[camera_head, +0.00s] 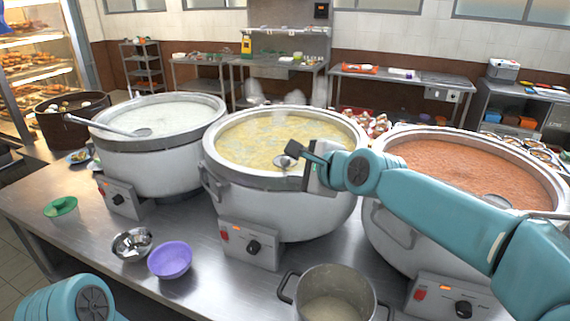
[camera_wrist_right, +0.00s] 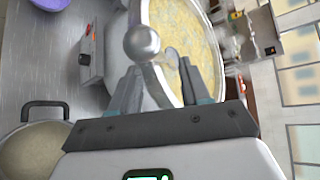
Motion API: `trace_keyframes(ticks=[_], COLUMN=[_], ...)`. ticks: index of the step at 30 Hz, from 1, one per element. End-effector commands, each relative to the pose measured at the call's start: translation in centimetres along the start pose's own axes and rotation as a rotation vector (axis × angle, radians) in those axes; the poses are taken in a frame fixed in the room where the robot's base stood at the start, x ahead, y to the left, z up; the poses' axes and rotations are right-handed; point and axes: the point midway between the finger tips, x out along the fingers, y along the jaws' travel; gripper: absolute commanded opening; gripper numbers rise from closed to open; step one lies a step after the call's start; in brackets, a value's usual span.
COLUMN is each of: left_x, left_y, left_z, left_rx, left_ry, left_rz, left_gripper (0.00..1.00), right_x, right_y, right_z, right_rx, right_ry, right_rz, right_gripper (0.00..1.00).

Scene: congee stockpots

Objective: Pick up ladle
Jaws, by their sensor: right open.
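A silver ladle (camera_head: 285,162) shows as a small round metal piece at the near rim of the middle pot (camera_head: 270,190); its handle is mostly hidden by my right gripper. My right gripper (camera_head: 300,155) is open at that rim, close to the ladle. In the right wrist view the ladle's round metal end (camera_wrist_right: 142,40) lies just beyond the spread fingers (camera_wrist_right: 160,78). I cannot tell whether they touch. Other ladles rest in the left pot (camera_head: 115,128) and the right pot (camera_head: 497,201). My left gripper is out of view.
The white-congee pot (camera_head: 150,160) stands left, the red-brown one (camera_head: 395,230) right, close under my right arm. A small two-handled pot (camera_head: 330,290), purple bowl (camera_head: 170,260), metal bowl (camera_head: 132,244) and green bowl (camera_head: 62,209) stand on the steel counter's near side (camera_head: 215,300).

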Motion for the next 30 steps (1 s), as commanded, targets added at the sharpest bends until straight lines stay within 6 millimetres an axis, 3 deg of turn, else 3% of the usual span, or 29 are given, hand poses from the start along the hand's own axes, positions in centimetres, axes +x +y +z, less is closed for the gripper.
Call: trace_keyframes(ticks=[9,18,23,30], left_x=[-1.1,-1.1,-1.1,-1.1], left_y=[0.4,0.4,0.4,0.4], left_z=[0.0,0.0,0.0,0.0], left_rx=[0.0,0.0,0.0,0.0], left_ry=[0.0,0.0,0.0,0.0], left_rz=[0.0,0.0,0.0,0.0], left_gripper=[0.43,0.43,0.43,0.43], right_x=[4.7,5.3,5.3,5.3], right_y=[-0.1,0.0,0.0,0.0], right_z=[-0.3,-0.4,-0.4,-0.4], right_rx=[0.001,0.001,0.001,0.001], right_ry=[0.002,0.001,0.001,0.001], right_rz=[0.002,0.0,0.001,0.001], right_gripper=[0.46,0.46,0.0,0.0])
